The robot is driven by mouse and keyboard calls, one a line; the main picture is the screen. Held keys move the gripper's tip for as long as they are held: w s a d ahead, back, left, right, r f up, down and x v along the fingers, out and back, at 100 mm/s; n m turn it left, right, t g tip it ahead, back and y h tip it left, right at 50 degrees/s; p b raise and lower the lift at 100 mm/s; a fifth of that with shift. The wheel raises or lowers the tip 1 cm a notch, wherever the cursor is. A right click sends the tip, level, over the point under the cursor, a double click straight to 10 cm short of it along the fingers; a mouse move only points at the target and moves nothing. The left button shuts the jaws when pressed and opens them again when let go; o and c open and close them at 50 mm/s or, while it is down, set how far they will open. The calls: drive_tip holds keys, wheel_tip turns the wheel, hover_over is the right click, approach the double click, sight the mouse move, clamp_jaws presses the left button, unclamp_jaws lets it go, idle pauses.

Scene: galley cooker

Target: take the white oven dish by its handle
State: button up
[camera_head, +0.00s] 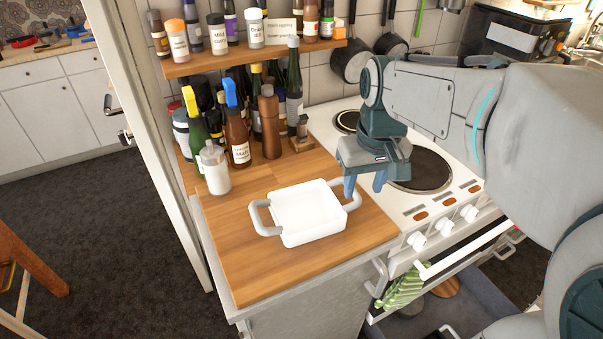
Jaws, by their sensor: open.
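The white oven dish (307,214) sits on the wooden counter to the left of the cooker. It has a grey loop handle on its left side (262,217) and another on its right side (352,194). My gripper (364,187) points down at the dish's right handle, with its two blue fingers apart. The left finger is right at the handle in the picture and overlaps its upper part. I cannot tell whether it touches. The right finger is to the right of the handle.
Several bottles (238,135) and a white dispenser (214,168) stand behind the dish at the back left. A shelf of jars (255,58) hangs above. The cooker (437,205) with hotplates is on the right. Bare counter (262,270) lies in front of the dish.

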drive_tip(key=w+r+n+g, duration=0.1)
drive_tip(key=w+r+n, duration=0.1)
drive_tip(key=w, duration=0.6)
wheel_tip(320, 180, down, 8)
drive_tip(key=shift+w+a+r+b, duration=0.1)
drive_tip(key=shift+w+a+b, duration=0.05)
drive_tip(key=shift+b, duration=0.3)
drive_tip(key=shift+w+d+f, duration=0.1)
drive_tip(key=shift+d+f, duration=0.05)
drive_tip(key=shift+f, duration=1.25)
drive_tip(key=shift+w+d+f, duration=0.1)
drive_tip(key=shift+d+f, duration=0.05)
drive_tip(key=shift+f, duration=1.2)
clamp_jaws()
